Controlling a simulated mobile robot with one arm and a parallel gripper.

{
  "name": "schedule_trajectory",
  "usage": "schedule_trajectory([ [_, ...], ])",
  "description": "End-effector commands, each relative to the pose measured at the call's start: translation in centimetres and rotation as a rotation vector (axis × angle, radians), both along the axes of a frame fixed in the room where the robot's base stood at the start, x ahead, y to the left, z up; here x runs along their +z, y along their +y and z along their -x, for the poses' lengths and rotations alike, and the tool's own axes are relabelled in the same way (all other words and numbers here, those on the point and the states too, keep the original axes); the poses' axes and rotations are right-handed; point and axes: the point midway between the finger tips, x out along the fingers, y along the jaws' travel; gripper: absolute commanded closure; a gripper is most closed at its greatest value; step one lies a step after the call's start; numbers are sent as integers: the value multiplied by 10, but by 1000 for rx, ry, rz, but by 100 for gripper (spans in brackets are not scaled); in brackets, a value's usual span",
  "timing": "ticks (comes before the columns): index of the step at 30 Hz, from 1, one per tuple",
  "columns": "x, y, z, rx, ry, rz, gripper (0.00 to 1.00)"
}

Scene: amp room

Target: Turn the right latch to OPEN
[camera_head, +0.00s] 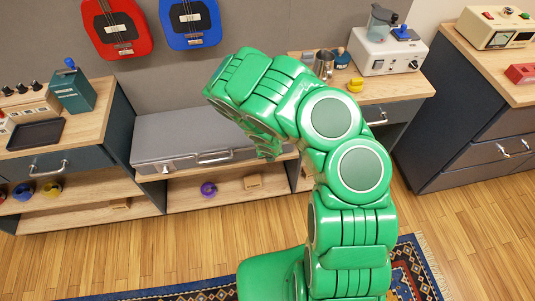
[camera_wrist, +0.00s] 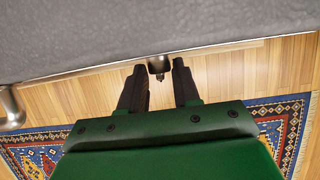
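A grey case (camera_head: 190,135) lies in the low bay between the cabinets, with a metal handle (camera_head: 215,158) and a left latch (camera_head: 172,165) on its front. In the wrist view the case's grey surface (camera_wrist: 130,35) fills the top, and a small dark latch (camera_wrist: 158,66) projects from its edge. My gripper (camera_wrist: 158,72) is open, with one dark finger on each side of this latch near the fingertips. I cannot tell whether either finger touches it. In the head view my green arm hides the right latch and most of my gripper.
A metal handle end (camera_wrist: 12,106) shows at the left of the wrist view. A wooden shelf (camera_head: 225,190) below the case holds a purple roll (camera_head: 208,189). Cabinets stand on both sides. The wooden floor (camera_head: 120,250) in front is clear apart from a patterned rug (camera_head: 215,292).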

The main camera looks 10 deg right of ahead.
Motion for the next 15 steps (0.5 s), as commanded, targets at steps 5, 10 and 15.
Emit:
schedule_trajectory([
  [5,0,0,0,0,0,0,96],
  [10,0,0,0,0,0,-2,100],
  [15,0,-2,0,-1,0,-21,100],
])
